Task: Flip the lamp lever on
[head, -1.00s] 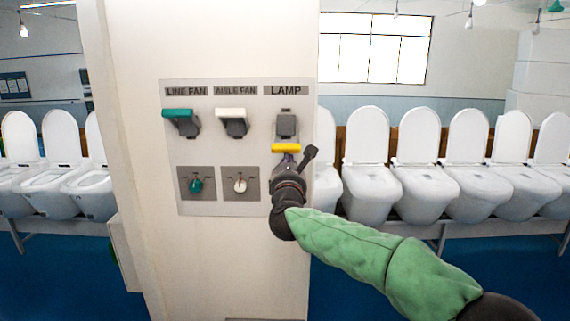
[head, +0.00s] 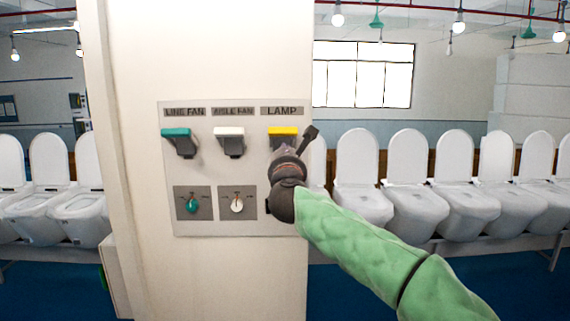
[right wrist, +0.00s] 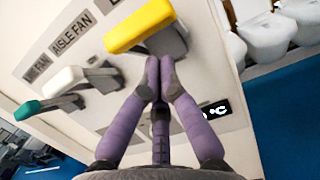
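The lamp lever (head: 283,131) has a yellow handle and a dark body under the LAMP label (head: 282,111) on the pillar's panel. Its handle is up, level with the other two lever handles. In the right wrist view the yellow handle (right wrist: 140,25) is large and close. My right gripper (head: 287,152) is just below the lever; its purple fingers (right wrist: 160,78) have their tips together under the lever's dark body, close to or touching it. I see nothing held between them. The gripper and wrist hide the lower part of the lever in the head view. My left gripper is not in view.
A green LINE FAN lever (head: 177,132) and a white AISLE FAN lever (head: 229,131) sit to the left. Below them are a green knob (head: 192,205) and a white knob (head: 237,205). Rows of toilets (head: 405,175) stand behind the pillar (head: 225,60). Lit bulbs (head: 337,20) hang above.

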